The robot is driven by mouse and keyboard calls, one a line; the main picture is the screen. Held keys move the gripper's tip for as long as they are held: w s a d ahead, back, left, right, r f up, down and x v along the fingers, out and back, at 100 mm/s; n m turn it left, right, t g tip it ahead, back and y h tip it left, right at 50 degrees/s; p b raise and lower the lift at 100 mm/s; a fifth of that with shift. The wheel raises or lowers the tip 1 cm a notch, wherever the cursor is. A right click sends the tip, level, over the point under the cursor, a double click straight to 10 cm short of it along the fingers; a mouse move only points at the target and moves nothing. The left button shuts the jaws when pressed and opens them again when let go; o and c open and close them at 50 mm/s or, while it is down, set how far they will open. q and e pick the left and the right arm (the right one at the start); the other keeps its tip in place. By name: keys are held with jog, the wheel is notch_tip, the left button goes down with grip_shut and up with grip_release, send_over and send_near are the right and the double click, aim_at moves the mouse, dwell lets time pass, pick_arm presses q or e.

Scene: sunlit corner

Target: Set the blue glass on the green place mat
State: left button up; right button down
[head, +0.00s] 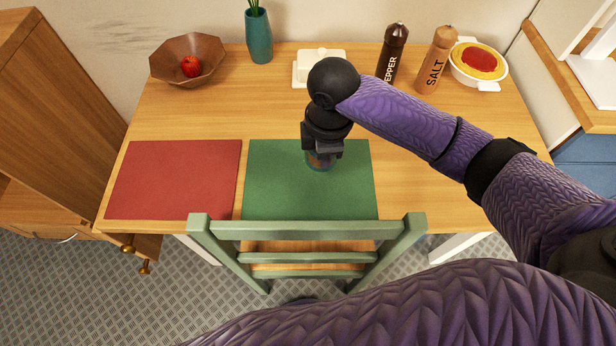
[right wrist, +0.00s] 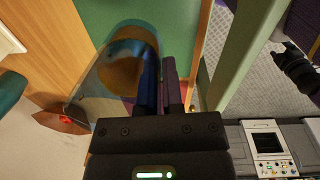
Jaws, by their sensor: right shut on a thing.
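The green place mat (head: 275,190) lies on the table behind the chair. My right gripper (head: 321,152) points down over the mat's upper right part and is shut on the blue glass (head: 318,163). Most of the glass is hidden by the gripper in the head view. In the right wrist view the clear bluish glass (right wrist: 100,72) shows beside the dark fingers (right wrist: 161,85), with a brownish look through its end. I cannot tell whether its base touches the mat. A dark part at the right of the right wrist view may be my left gripper; its jaws are unclear.
A red mat (head: 175,180) lies to the left. Along the back stand a wooden bowl (head: 205,50) with a red apple, a teal vase (head: 259,36), a white butter dish (head: 308,70), pepper and salt mills (head: 436,60) and a pie dish (head: 479,63). A green chair (head: 300,229) stands in front.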

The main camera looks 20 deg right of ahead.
jog(key=shift+w+n, duration=0.5)
jog(key=shift+n, duration=0.7)
jog(key=n, duration=0.1)
jog(key=w+n, duration=0.1)
jog(key=shift+a+r+n+b, duration=0.15)
jog(key=shift+n+b, duration=0.15)
jog(key=shift+b, duration=0.1)
jog(key=shift+f, duration=0.2)
jog(key=b, duration=0.5)
send_over(317, 187)
jog(key=shift+n, duration=0.3)
notch_tip(317, 187, down, 10)
jog(key=shift+r, duration=0.1)
jog(key=shift+r+p, duration=0.15)
jog(key=shift+p, duration=0.15)
pick_arm(q)
jog(key=s+a+f, duration=0.2)
jog(key=s+f, duration=0.1)
jog(key=f, duration=0.2)
jog(key=shift+a+f+g, duration=0.15)
jog(key=shift+f+g, duration=0.05)
jog(key=shift+g, duration=0.2)
jog(key=shift+y, duration=0.3)
